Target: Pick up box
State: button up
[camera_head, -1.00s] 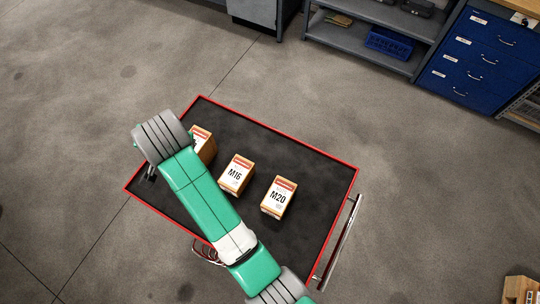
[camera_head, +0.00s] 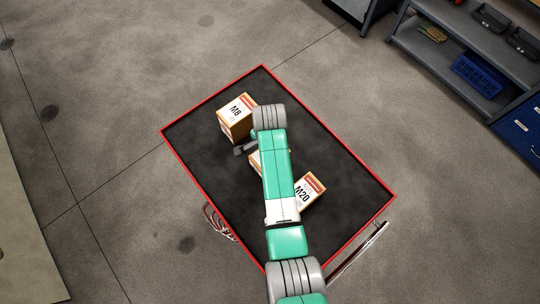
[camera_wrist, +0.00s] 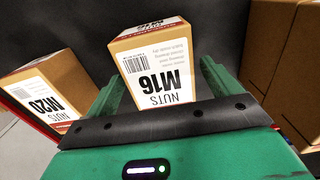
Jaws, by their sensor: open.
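Three cardboard boxes with white labels stand on the cart's black top: the M8 box (camera_head: 236,120), the M16 box (camera_head: 254,162) and the M20 box (camera_head: 308,190). In the head view my arm hides most of the M16 box and part of the M20 box. In the wrist view the M16 box (camera_wrist: 155,60) sits between the two green fingers of my open gripper (camera_wrist: 163,72), its NUTS M16 label facing the camera upside down. I cannot tell whether the fingers reach around it or touch it. The M20 box (camera_wrist: 45,95) is at the left.
The red-rimmed cart (camera_head: 345,150) has a clear black surface at its right side. A plain cardboard box (camera_wrist: 280,60) stands close to the right finger. Shelves (camera_head: 440,50) with a blue crate (camera_head: 478,74) stand at the upper right, beyond open floor.

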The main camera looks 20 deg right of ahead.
jog(key=shift+f, duration=0.7)
jog(key=shift+d, duration=0.1)
jog(key=c, duration=1.4)
notch_tip(320, 180, up, 10)
jog(key=shift+r+p, duration=0.1)
jog(key=shift+p, duration=0.2)
